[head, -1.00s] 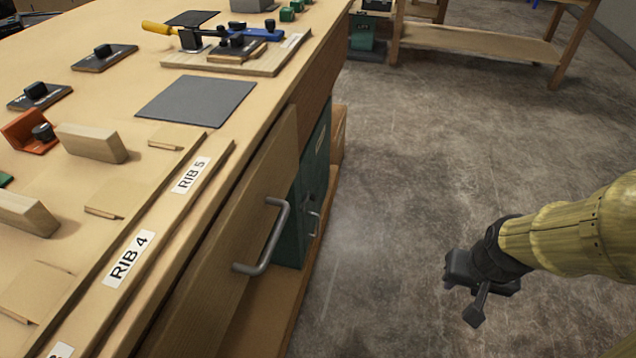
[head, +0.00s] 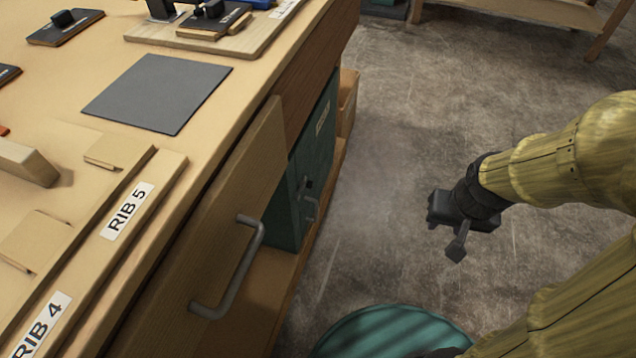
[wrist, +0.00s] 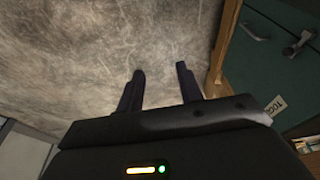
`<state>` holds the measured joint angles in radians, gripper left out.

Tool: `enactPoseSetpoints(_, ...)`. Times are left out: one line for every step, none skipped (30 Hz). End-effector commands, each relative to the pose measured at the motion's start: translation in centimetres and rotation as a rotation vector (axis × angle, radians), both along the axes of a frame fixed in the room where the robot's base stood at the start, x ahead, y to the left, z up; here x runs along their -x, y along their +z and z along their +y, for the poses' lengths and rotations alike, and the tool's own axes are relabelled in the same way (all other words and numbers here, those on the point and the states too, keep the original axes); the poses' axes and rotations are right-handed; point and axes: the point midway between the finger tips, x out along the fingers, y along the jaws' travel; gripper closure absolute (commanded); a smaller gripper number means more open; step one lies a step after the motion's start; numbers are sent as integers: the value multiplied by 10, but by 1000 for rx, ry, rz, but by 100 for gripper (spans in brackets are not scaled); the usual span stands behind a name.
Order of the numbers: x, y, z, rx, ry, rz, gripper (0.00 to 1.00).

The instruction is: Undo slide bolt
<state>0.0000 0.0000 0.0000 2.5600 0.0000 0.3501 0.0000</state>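A green cabinet (head: 318,150) stands under the workbench, with a grey pull handle on its front. A small dark fitting (head: 306,186) sits by that handle; it may be the slide bolt, but it is too small to tell. In the wrist view the green cabinet front (wrist: 262,62) is at the upper right, with a handle (wrist: 255,28) and a metal fitting (wrist: 298,43). My gripper (head: 448,238) is over open floor, to the right of the cabinet and apart from it. In the wrist view its two fingers (wrist: 160,72) are spread with nothing between them.
The workbench with a wooden drawer front (head: 205,240) and large grey handle (head: 232,270) fills the left side. A dark mat (head: 158,92) and labelled rib strips lie on top. The concrete floor (head: 390,130) between cabinet and arm is clear. Another wooden bench (head: 540,10) stands behind.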

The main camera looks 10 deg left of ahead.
Motion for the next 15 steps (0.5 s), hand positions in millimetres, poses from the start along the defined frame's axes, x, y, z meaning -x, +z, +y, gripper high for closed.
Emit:
enactPoseSetpoints(0,0,0,0,0,0,64)
enactPoseSetpoints(0,0,0,0,0,0,64)
enactPoseSetpoints(0,0,0,0,0,0,64)
enactPoseSetpoints(0,0,0,0,0,0,58)
enactPoseSetpoints(0,0,0,0,-2,1,58)
enactPoseSetpoints(0,-2,0,-4,-7,7,58)
enactPoseSetpoints(1,-4,0,-8,-16,15,58)
enactPoseSetpoints(1,-7,0,-14,-28,27,58)
enactPoseSetpoints(2,-12,1,-25,-49,49,58)
enactPoseSetpoints(4,-17,2,-37,-71,73,58)
enactPoseSetpoints(5,-23,3,-51,-98,100,58)
enactPoseSetpoints(8,-33,5,-75,-140,146,58)
enactPoseSetpoints(10,-40,7,-97,-177,184,58)
enactPoseSetpoints(12,-48,10,-123,-221,226,58)
enactPoseSetpoints(15,-59,14,-160,-280,289,58)
